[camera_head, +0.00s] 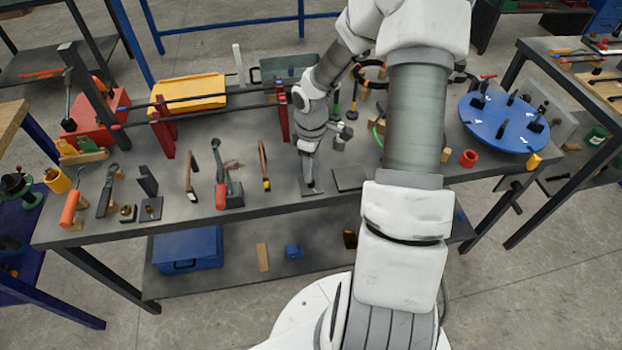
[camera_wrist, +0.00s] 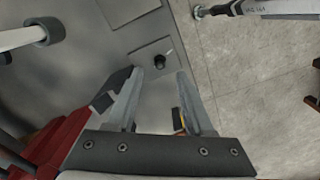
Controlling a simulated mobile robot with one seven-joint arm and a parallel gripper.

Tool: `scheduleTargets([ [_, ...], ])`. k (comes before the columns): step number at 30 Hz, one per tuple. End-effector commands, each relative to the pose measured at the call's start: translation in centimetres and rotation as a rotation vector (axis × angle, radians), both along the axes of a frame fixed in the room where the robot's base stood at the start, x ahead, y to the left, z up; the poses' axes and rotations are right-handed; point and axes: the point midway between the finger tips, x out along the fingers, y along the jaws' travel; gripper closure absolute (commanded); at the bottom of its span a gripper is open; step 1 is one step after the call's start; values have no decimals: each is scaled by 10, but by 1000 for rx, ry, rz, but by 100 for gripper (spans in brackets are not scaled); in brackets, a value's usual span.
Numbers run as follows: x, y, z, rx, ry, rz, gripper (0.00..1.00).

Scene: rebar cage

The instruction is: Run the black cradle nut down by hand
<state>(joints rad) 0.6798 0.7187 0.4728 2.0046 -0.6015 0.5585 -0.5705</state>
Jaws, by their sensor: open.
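A small black nut (camera_wrist: 160,61) stands on a flat grey plate (camera_wrist: 148,50) in the wrist view, just beyond my fingertips and roughly between their lines. I take it for the cradle nut. A short pale strip lies beside it. My gripper (camera_wrist: 159,73) is open, its two grey fingers apart with nothing between them. In the head view my gripper (camera_head: 308,182) points down at the plate (camera_head: 312,190) near the bench's front edge. The nut cannot be made out there. I cannot tell how high the fingertips are above the plate.
Another flat dark plate (camera_head: 350,179) lies just right. Left stand red-handled tools (camera_head: 220,185) and a red post (camera_head: 283,120) carrying long bars. A blue round table (camera_head: 502,122) with upright clamps is at the right. The bench's front edge is close to my gripper.

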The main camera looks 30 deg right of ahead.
Motion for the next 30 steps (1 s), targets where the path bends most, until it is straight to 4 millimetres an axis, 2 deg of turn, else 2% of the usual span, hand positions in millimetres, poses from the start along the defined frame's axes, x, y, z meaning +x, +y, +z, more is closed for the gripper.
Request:
scheduleTargets([
  [1, 0, 1, -12, 2, 4, 0, 48],
  [3, -1, 1, -24, 1, 3, 1, 48],
  [7, 0, 1, -39, 1, 1, 1, 48],
  [12, 0, 0, -47, 0, 0, -1, 48],
  [20, 0, 0, -47, -1, -1, -1, 48],
  [28, 0, 0, -47, -1, -1, -1, 96],
  [30, 0, 0, -47, -1, -1, -1, 100],
])
